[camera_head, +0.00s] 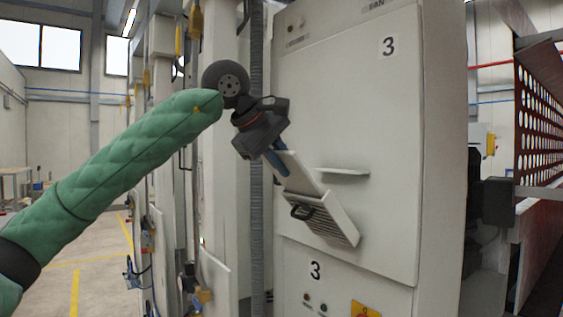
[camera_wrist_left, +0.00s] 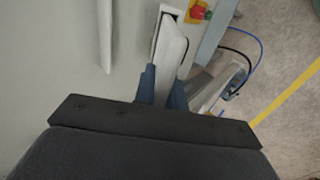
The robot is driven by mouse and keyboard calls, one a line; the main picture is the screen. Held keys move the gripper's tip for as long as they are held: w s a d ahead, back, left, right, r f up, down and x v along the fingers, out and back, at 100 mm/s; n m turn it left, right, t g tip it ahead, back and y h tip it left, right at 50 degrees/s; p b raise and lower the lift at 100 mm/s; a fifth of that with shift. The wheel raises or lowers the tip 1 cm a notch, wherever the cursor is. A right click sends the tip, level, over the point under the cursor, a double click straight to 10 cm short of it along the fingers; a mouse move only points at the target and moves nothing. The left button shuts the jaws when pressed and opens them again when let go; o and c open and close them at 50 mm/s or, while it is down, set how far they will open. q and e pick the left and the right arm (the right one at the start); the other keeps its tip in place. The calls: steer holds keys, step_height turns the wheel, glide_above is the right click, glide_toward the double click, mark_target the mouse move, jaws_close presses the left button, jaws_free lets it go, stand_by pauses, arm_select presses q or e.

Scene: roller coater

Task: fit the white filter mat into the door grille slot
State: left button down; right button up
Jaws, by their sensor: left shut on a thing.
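My left gripper (camera_head: 279,163) is in front of the cabinet door, tilted down to the right. Its blue fingers are shut on the white filter mat (camera_head: 302,177), a thin flat panel held at a slant. The mat also shows between the fingers in the left wrist view (camera_wrist_left: 170,52). The door grille (camera_head: 328,221) is a tilted louvred box with a dark handle, low on the door. The mat's lower end meets the grille's upper edge; I cannot tell how far it is inside the slot. My right gripper is not in view.
A small white ledge (camera_head: 343,171) sticks out of the door (camera_head: 375,120) just right of the mat. A ribbed grey hose (camera_head: 257,200) runs down left of the cabinet. Open floor (camera_head: 100,275) lies at the left. A red perforated frame (camera_head: 537,115) stands at the far right.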

mark_target(292, 179)
arm_select(q)
steer(key=shift+b+x, duration=2.1)
steer(key=shift+x, duration=2.9)
steer(key=c, duration=1.5)
jaws_free()
steer(key=shift+s, duration=0.1)
steer(key=shift+o, duration=0.7)
steer(key=shift+f, duration=0.1)
steer(key=b+v, duration=0.2)
steer(key=v, duration=0.4)
steer(key=shift+a, duration=0.15)
steer(key=shift+s+a+r, duration=0.2)
steer(key=shift+a+r, duration=0.1)
steer(key=shift+r, duration=0.35)
